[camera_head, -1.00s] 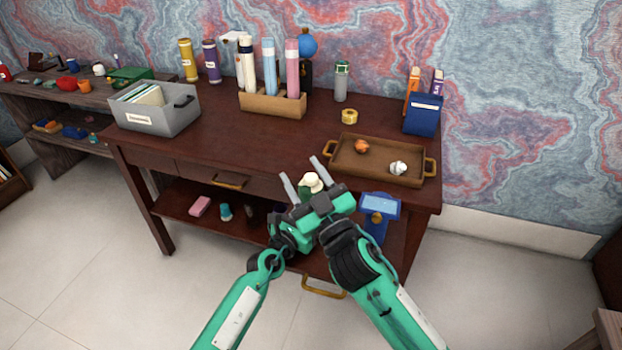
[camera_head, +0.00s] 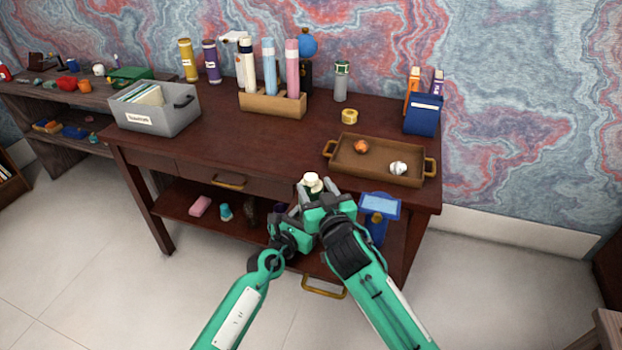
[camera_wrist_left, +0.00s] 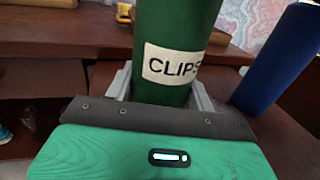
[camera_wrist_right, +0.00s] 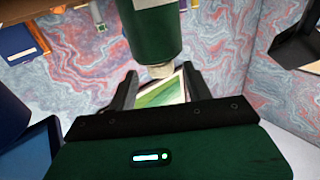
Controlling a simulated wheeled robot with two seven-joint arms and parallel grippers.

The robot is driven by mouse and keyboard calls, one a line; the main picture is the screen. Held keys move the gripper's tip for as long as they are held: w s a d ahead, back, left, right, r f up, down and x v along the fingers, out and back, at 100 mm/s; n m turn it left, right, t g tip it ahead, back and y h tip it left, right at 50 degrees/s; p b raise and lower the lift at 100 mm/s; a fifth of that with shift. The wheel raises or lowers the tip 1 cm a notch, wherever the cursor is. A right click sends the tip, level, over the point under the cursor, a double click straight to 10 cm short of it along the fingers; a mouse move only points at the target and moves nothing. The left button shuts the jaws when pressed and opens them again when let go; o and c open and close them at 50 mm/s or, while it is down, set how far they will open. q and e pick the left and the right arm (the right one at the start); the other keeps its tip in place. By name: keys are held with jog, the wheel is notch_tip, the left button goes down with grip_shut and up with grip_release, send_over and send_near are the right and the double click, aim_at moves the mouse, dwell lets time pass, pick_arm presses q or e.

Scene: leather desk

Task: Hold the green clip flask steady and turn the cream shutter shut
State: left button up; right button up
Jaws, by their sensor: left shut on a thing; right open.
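The green clip flask (camera_wrist_left: 165,25), labelled "CLIPS", is between the fingers of my left gripper (camera_wrist_left: 160,88), which is shut on its body. In the head view the flask is mostly hidden by my grippers. Its cream shutter (camera_head: 312,181) shows above them. In the right wrist view the flask (camera_wrist_right: 152,30) hangs in from the top edge, with the cream shutter (camera_wrist_right: 160,70) at its end. My right gripper (camera_wrist_right: 158,88) is open, with a finger on either side of the shutter and visible gaps between. I cannot tell how far the shutter is turned.
The flask is held in front of the dark desk (camera_head: 285,140). A brown tray (camera_head: 345,178) with two small objects lies behind right. A blue object (camera_head: 376,230) is close to my right gripper; a blue cylinder (camera_wrist_left: 280,55) stands right of the flask in the left wrist view.

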aim_at(313, 183)
jog(key=shift+x, duration=2)
jog(key=shift+a, duration=0.1)
jog(key=c, duration=1)
